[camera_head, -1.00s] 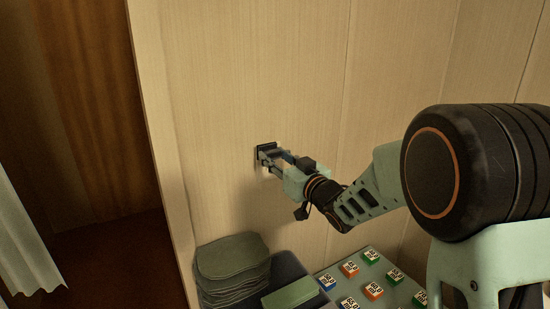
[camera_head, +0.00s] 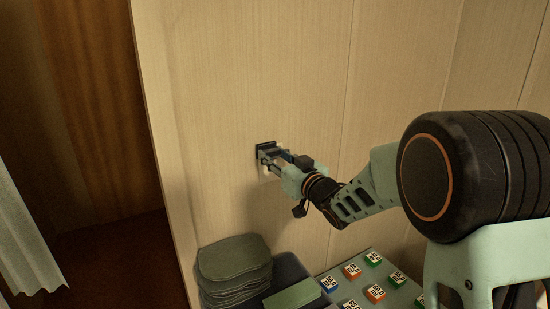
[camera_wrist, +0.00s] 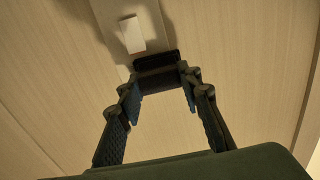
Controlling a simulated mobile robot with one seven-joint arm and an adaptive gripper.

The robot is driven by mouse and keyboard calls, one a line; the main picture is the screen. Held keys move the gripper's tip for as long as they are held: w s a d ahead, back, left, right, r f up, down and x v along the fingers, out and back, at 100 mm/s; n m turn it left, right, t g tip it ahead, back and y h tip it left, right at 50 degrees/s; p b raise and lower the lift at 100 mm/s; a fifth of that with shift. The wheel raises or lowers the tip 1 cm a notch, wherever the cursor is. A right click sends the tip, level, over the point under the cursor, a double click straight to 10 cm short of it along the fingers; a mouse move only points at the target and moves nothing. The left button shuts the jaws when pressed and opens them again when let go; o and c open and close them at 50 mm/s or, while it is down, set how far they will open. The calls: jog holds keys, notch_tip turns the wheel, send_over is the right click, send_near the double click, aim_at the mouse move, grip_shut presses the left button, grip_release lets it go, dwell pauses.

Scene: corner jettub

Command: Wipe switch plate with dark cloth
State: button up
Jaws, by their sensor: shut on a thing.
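The dark cloth (camera_wrist: 158,66) is a small, dark, folded-looking piece held at my fingertips in the wrist view. It also shows as a dark patch against the wall in the head view (camera_head: 265,147). My gripper (camera_wrist: 161,86) is shut on it, one finger on each side, and reaches to the wall in the head view (camera_head: 270,157). The pale switch plate (camera_wrist: 150,14) with a raised white switch (camera_wrist: 131,34) is just beyond the cloth. The cloth overlaps the plate's near end; whether it presses on it I cannot tell. In the head view my gripper mostly hides the plate.
Below are a stack of folded grey-green cloths (camera_head: 233,258), a green block (camera_head: 293,296) in a dark tray (camera_head: 287,266), and a pale board with several coloured, labelled blocks (camera_head: 352,271). The wood-panelled wall (camera_head: 250,70) is bare around my gripper. A white curtain (camera_head: 22,235) hangs at left.

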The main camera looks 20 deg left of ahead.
jog(key=shift+w, duration=0.15)
jog(key=w+d, duration=0.2)
jog(key=shift+w+d+f, duration=0.1)
jog(key=shift+w+d, duration=0.2)
jog(key=shift+w, duration=0.1)
jog(key=shift+a, duration=0.1)
jog(key=shift+s+a+b, duration=0.9)
jog(key=shift+s+b, duration=0.15)
jog(key=shift+s+a, duration=0.45)
jog(key=shift+s, duration=0.05)
jog(key=shift+b+v, duration=0.8)
jog(key=shift+v, duration=2.2)
